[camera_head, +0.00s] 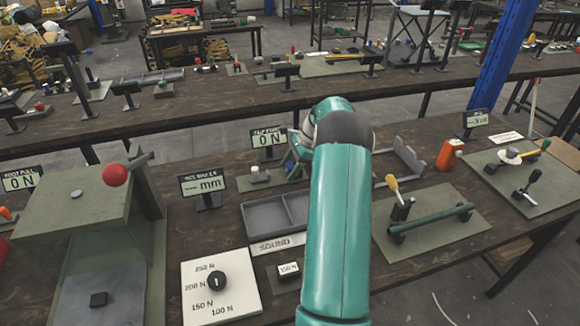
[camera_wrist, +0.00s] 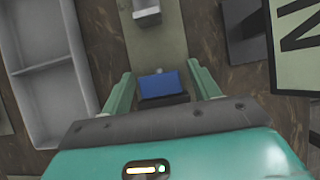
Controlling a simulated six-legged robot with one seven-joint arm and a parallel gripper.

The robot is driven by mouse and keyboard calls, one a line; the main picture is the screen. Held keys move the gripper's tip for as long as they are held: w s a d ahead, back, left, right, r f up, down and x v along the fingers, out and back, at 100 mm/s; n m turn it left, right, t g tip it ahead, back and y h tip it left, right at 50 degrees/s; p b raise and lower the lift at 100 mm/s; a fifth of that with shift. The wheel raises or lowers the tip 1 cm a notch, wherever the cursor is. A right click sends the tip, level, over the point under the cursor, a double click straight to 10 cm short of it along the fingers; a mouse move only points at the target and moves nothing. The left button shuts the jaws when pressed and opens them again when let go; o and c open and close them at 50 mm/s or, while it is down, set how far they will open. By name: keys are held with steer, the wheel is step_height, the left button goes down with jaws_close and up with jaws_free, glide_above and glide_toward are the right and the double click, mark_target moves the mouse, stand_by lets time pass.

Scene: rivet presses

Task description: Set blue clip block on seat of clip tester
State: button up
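My gripper (camera_wrist: 160,76) points down over the bench, its fingers on either side of the blue clip block (camera_wrist: 160,84). The clip tester has an olive base plate (camera_wrist: 155,45) with a small grey seat block (camera_wrist: 147,14) ahead of the fingers. In the head view the seat (camera_head: 259,175) is just left of the gripper. The tester's display (camera_head: 268,139) reads 0 N.
A grey two-compartment tray (camera_head: 263,219) lies near the tester and looks empty. A display on a stand (camera_head: 202,187) stands to its left. A dial board (camera_head: 219,290) lies in front. A fixture with a green bar (camera_head: 432,219) lies to the right.

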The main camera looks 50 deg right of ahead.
steer(key=v, duration=1.2)
steer(key=a+r+n+h, duration=0.2)
steer(key=a+r+n, duration=0.45)
steer(key=a, duration=0.75)
steer(key=a+r+n+h, duration=0.2)
steer(key=a+r+n, duration=0.2)
steer(key=a+r, duration=0.8)
steer(key=s+a+f+n+t, duration=0.1)
steer(key=s+a+f+n, duration=0.2)
steer(key=s+a+n, duration=0.3)
steer(key=s+a+f+n+t+h, duration=0.1)
steer(key=s+a+f+n, duration=0.2)
steer(key=s+a+n, duration=0.4)
steer(key=s+a, duration=0.6)
steer(key=a, duration=0.3)
steer(key=shift+s+a+t, duration=0.2)
steer(key=shift+s+t, duration=0.05)
steer(key=shift+t, duration=0.05)
